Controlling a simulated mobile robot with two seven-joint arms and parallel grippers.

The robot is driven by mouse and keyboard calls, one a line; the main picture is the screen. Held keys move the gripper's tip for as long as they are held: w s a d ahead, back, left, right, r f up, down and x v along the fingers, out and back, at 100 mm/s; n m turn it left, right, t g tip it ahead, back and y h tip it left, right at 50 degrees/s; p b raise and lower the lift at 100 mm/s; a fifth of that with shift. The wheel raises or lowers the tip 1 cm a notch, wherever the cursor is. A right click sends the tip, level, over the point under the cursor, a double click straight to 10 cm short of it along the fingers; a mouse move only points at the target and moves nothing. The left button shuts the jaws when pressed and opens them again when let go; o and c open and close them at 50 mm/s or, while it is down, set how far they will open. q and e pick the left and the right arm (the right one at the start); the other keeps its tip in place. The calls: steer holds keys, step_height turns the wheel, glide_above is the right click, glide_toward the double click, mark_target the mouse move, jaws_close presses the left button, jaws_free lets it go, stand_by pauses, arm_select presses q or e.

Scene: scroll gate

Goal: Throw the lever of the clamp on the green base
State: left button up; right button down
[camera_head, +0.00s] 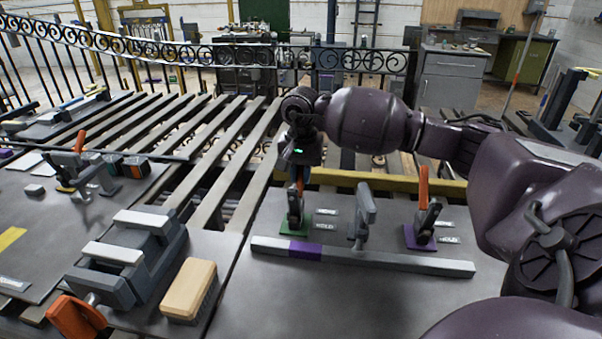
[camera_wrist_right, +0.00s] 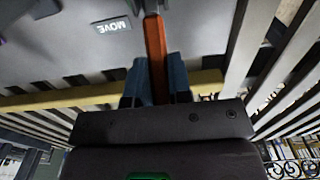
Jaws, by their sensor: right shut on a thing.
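The clamp (camera_head: 295,207) on the green base (camera_head: 294,225) stands at the left of the metal table, behind a long grey bar. Its orange lever points up in the head view. My right gripper (camera_head: 300,168) is above the clamp, coming down from over it, and is shut on the orange lever (camera_wrist_right: 156,55). In the right wrist view the lever runs between my two bluish fingers (camera_wrist_right: 156,85). The fingers hide part of the lever in the head view. My left gripper is not in view.
A second clamp on a purple base (camera_head: 419,238) has an upright orange lever (camera_head: 423,186). A grey post (camera_head: 363,215) stands between the clamps. A grey bar (camera_head: 390,261) with a purple section lies in front. A vise (camera_head: 130,262) and a brush (camera_head: 190,290) are at left.

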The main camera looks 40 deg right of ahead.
mark_target(299, 183)
steer(key=shift+s+a+r+t+h, duration=0.55)
steer(key=shift+t+h, duration=0.25)
steer(key=shift+h, duration=0.2)
steer(key=shift+s+a+r+t+h+b, duration=0.1)
steer(key=shift+s+a+t+h+b, duration=0.2)
steer(key=shift+a+t+h, duration=0.2)
steer(key=shift+s+a+r+t+h+b, duration=0.1)
steer(key=shift+s+a+t+h+b, duration=0.1)
steer(key=shift+a+t+h+b, duration=0.3)
steer(key=shift+s+h, duration=0.15)
steer(key=shift+h, duration=0.25)
steer(key=shift+s+a+r+t+h, duration=0.2)
steer(key=shift+t+h, duration=0.1)
steer(key=shift+t, duration=0.1)
steer(key=c, duration=1.3)
jaws_free()
steer(key=shift+o, duration=1.3)
